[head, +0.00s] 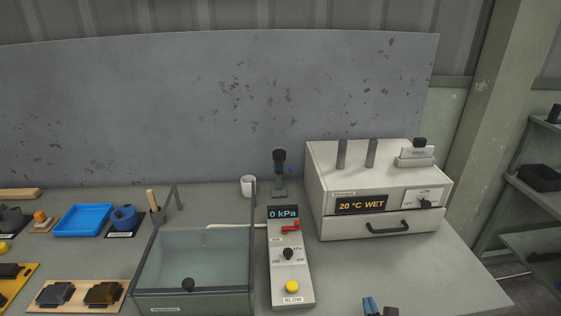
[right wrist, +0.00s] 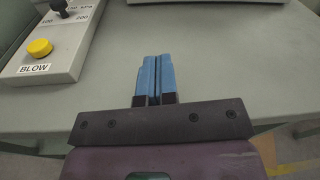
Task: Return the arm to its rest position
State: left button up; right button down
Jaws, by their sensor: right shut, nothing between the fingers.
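My right gripper (head: 379,308) shows at the bottom edge of the head view, just right of the control panel, with only its fingertips visible. In the right wrist view its blue fingers (right wrist: 157,78) are shut together with nothing between them. They are over the front part of the grey table and touch no object. My left gripper is in neither view.
The control panel (head: 291,263) with a yellow BLOW button stands left of my right gripper. A glass-walled tank (head: 193,303) is further left. A white oven-like unit (head: 330,228) reading "20 °C WET" stands behind. The table's right front (head: 440,285) is clear.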

jog(key=m, duration=0.6)
jog(key=shift+s+d, duration=0.15)
jog(key=shift+d, duration=0.2)
jog(key=m, duration=0.3)
jog(key=shift+s+d+m+g, duration=0.2)
jog(key=shift+m+g, duration=0.2)
jog(key=m, duration=0.4)
jog(key=s+m, duration=0.1)
jog(key=m, duration=0.1)
jog(key=shift+d+f+g, duration=0.25)
jog(key=shift+d+g, duration=0.1)
jog(key=shift+g, duration=0.05)
jog(key=s+d+f+m+g, duration=0.2)
jog(key=s+m, duration=0.5)
jog(key=m, duration=0.3)
jog(key=s+d+f+m+g, duration=0.1)
jog(key=s+d+f+m, duration=0.1)
jog(key=s+m, duration=0.6)
jog(key=f+m, duration=0.1)
jog(key=m, duration=0.2)
jog(key=shift+d+f+g+b, duration=0.15)
jog(key=shift+d+g+b, duration=0.15)
jog(key=shift+d+g, duration=0.1)
